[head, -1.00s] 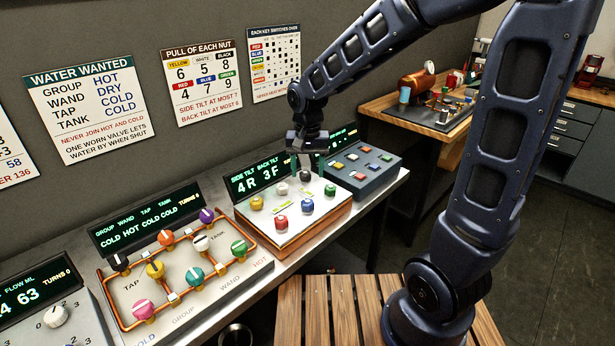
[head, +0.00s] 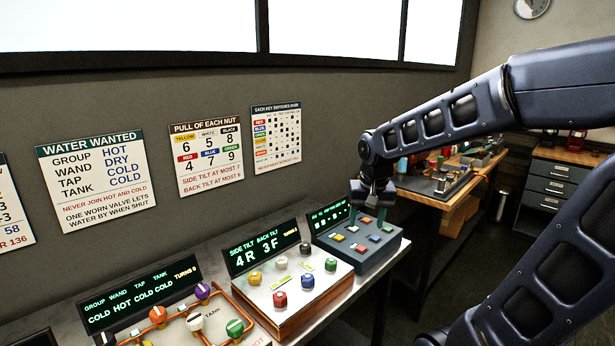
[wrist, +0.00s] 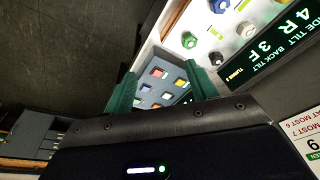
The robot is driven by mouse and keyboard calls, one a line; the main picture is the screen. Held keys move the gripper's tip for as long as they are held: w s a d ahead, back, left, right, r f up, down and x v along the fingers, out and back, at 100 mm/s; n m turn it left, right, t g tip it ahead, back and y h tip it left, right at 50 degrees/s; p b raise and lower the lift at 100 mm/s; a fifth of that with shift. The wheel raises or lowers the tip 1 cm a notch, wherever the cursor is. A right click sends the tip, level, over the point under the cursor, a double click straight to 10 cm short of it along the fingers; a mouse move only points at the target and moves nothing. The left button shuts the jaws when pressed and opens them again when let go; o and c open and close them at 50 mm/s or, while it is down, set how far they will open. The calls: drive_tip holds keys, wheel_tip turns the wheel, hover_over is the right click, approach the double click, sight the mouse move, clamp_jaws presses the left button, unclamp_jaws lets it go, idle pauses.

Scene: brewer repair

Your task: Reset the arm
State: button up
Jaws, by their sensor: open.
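My gripper (head: 369,212) is over the blue-grey key box (head: 372,258) at the right end of the bench, with its green fingers pointing down. In the wrist view the two green fingers of my gripper (wrist: 160,92) stand apart with nothing held between them. The key box (wrist: 146,97) with its coloured keys shows beyond and between the fingers. My arm reaches in from the right in the head view. I cannot tell how high the fingertips are above the keys.
The white nut panel (head: 264,294) reads "4R 3F" and stands left of the key box. The pipe panel (head: 208,338) is further left. Charts hang on the wall, including the water chart (head: 97,185). A wooden side table (head: 430,188) with objects stands behind right.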

drive_tip(key=s+d+r+t, duration=0.1)
drive_tip(key=s+d+r, duration=0.1)
drive_tip(key=s+d, duration=0.2)
drive_tip(key=s+d+r+t, duration=0.1)
drive_tip(key=s+d, duration=0.2)
drive_tip(key=d, duration=0.5)
drive_tip(key=shift+s+d+r, duration=0.25)
drive_tip(key=shift+s+r, duration=0.1)
idle(1.2)
